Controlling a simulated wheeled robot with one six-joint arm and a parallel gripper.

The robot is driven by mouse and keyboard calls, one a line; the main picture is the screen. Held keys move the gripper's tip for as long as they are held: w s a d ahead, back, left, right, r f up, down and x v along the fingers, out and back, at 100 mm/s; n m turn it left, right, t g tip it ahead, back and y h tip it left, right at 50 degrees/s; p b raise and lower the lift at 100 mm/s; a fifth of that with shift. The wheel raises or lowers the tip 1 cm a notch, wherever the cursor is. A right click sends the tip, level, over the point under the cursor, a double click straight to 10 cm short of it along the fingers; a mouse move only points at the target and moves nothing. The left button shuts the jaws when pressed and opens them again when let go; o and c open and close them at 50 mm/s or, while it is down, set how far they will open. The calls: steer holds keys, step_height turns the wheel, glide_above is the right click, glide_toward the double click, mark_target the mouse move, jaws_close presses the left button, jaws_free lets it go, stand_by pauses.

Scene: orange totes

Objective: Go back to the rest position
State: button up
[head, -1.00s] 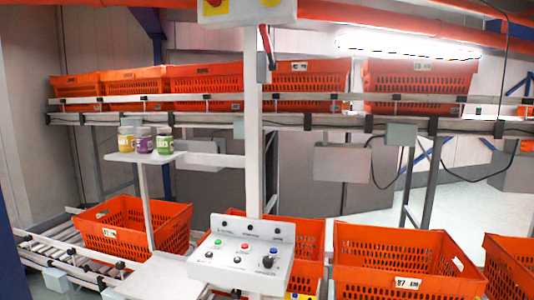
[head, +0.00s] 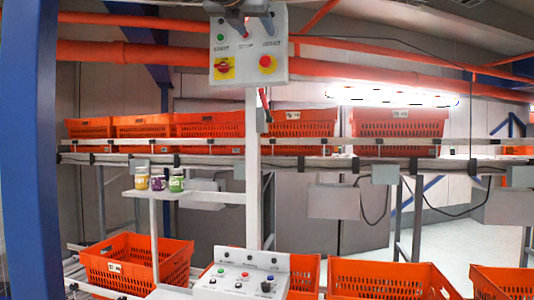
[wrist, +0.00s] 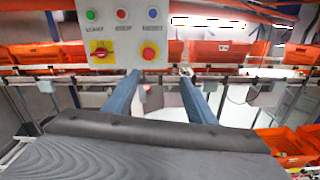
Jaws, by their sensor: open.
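My gripper (wrist: 161,78) shows in the wrist view as two long blue-grey fingers standing apart, with nothing between them. Its fingers point toward the upper control box (wrist: 122,38), and their tips appear just below the box's lower edge. In the head view the same upper control box (head: 247,50) hangs at top centre, with a red knob on a yellow plate, a round red button and small buttons. Dark grey parts, probably of my arm or gripper, overlap its top edge. No object is held.
A lower control panel (head: 243,272) stands at front centre on a white post. Three jars (head: 158,182) sit on a small white shelf at left. Orange totes (head: 398,124) line the upper conveyor, and more (head: 137,264) stand below. A blue column (head: 30,150) stands at far left.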

steer(key=w+d+f+n+t+y, duration=0.1)
steer(key=w+f+n+y, duration=0.1)
steer(key=w+f+n, duration=0.5)
steer(key=w+f+n+y, duration=0.2)
steer(key=w+f+n, duration=0.1)
steer(key=f+n, duration=0.8)
steer(key=s+d+f+n+g+y, duration=0.15)
steer(key=f+n, duration=0.35)
steer(key=f, duration=0.6)
steer(key=w+d+f+n+g+y, duration=0.1)
steer(key=d+f+n+g, duration=0.3)
steer(key=f, duration=0.8)
steer(key=s+d+f+n+g, duration=0.35)
steer(key=s+f, duration=0.35)
steer(key=f, duration=0.5)
steer(key=s+d+f+n+g, duration=0.2)
steer(key=s+d+f+n, duration=0.4)
steer(key=f, duration=0.5)
steer(key=s+d+f+n+g+h, duration=0.1)
steer(key=s+d+f+n+g, duration=0.1)
steer(key=s+f, duration=0.4)
steer(key=s+d+f+n+g+h, duration=0.1)
steer(key=s+d+f+g, duration=0.3)
steer(key=s, duration=0.9)
step_height(320, 180, down, 2)
steer(key=shift+s+d+f+n+b, duration=0.15)
steer(key=shift+s+d+n+b, duration=0.15)
steer(key=shift+n+b, duration=0.15)
